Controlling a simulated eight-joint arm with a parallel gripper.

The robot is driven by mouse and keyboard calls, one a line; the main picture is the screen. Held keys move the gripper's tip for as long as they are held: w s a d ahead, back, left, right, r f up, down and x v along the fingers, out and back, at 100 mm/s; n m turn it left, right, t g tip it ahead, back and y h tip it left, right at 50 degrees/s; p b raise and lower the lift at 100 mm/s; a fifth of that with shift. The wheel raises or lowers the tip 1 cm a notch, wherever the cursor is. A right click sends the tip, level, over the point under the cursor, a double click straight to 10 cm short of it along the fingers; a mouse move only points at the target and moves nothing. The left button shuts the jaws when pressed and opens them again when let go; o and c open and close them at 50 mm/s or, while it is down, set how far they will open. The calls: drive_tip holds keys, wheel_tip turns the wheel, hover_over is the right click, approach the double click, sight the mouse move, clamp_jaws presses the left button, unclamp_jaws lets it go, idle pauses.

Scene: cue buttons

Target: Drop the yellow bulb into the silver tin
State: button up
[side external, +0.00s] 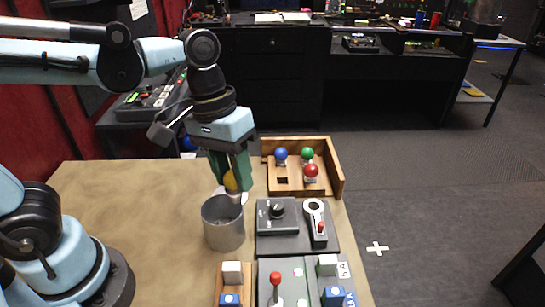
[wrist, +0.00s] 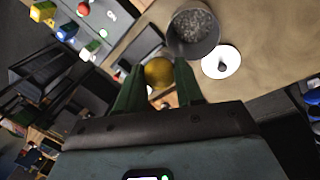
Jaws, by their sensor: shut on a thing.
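The yellow bulb (wrist: 158,72) is held between the green fingers of my gripper (wrist: 158,80) in the wrist view. The silver tin (side external: 223,228) stands upright on the table, open at the top. The bulb is above the tin's far rim in the side view. In the wrist view the tin (wrist: 193,36) lies beyond the bulb and to its right, and its grey inside shows no bulb.
A wooden tray (side external: 327,163) holds blue (side external: 281,154), green (side external: 307,153) and red (side external: 311,170) bulbs. A white disc (wrist: 221,62) lies beside the tin. Grey panels with a knob (side external: 277,211), a lever (side external: 275,282) and blocks stand to the right and front. The table's left part is clear.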

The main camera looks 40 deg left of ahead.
sight(225, 198)
drive_tip(key=shift+s+a+f, duration=0.2)
drive_tip(key=shift+a+f, duration=0.05)
drive_tip(key=shift+f, duration=0.85)
drive_tip(key=shift+s+a+f, duration=0.15)
drive_tip(key=shift+a+f, duration=0.1)
drive_tip(key=shift+f, duration=0.8)
drive_tip(key=shift+s+a+f, duration=0.2)
drive_tip(key=shift+a+f, duration=0.05)
drive_tip(key=shift+f, duration=0.85)
drive_tip(key=o, duration=1.1)
drive_tip(key=shift+r, duration=0.1)
wheel_tip(225, 198, up, 12)
drive_tip(key=a, duration=0.2)
drive_tip(key=shift+s+a, duration=0.15)
drive_tip(key=shift+s, duration=0.1)
drive_tip(key=shift+f, duration=0.2)
